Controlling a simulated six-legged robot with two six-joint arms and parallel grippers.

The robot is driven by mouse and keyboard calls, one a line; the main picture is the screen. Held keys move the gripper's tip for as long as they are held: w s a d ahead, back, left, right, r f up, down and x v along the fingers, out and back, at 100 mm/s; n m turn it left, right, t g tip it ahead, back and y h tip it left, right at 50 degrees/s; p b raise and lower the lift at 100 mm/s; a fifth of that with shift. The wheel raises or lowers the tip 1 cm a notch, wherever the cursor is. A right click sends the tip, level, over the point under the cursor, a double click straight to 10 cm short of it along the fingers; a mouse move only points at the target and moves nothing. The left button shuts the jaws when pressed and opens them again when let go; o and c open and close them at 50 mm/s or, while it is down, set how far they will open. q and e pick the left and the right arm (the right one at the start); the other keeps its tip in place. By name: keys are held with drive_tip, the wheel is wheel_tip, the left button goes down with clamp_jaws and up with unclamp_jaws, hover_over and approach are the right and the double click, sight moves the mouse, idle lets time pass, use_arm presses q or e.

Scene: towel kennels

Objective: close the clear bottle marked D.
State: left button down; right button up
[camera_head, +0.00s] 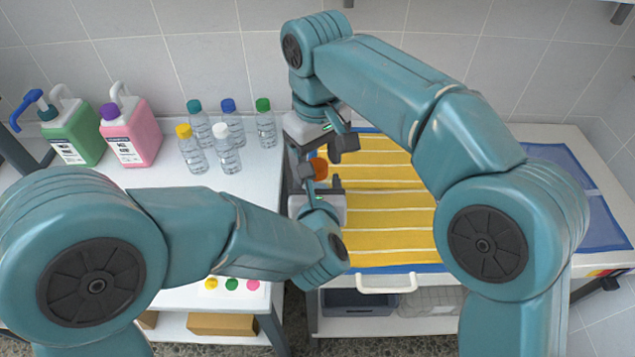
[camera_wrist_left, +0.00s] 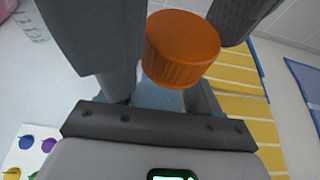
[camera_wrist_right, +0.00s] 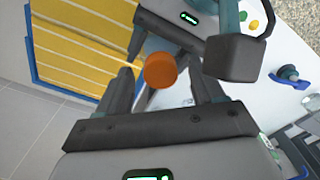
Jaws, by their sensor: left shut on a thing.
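A round, ribbed orange cap (camera_head: 320,168) sits between my two grippers, over the gap between the tables. It is large in the left wrist view (camera_wrist_left: 178,52) and also shows in the right wrist view (camera_wrist_right: 160,70). My left gripper (camera_head: 322,180) is shut just below it, on what seems to be the clear bottle, whose body and letter I cannot make out. My right gripper (camera_head: 327,150) comes from the far side. Its fingers (camera_wrist_right: 164,78) stand apart on either side of the cap, with visible gaps.
Several clear bottles, among them a white-capped one (camera_head: 228,158), stand on the left table (camera_head: 255,185). Green (camera_head: 75,135) and pink (camera_head: 135,135) jugs stand behind at the left. A yellow striped towel (camera_head: 385,225) lies on the right table. Both arms cross close together.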

drive_tip(key=shift+r, duration=3.75)
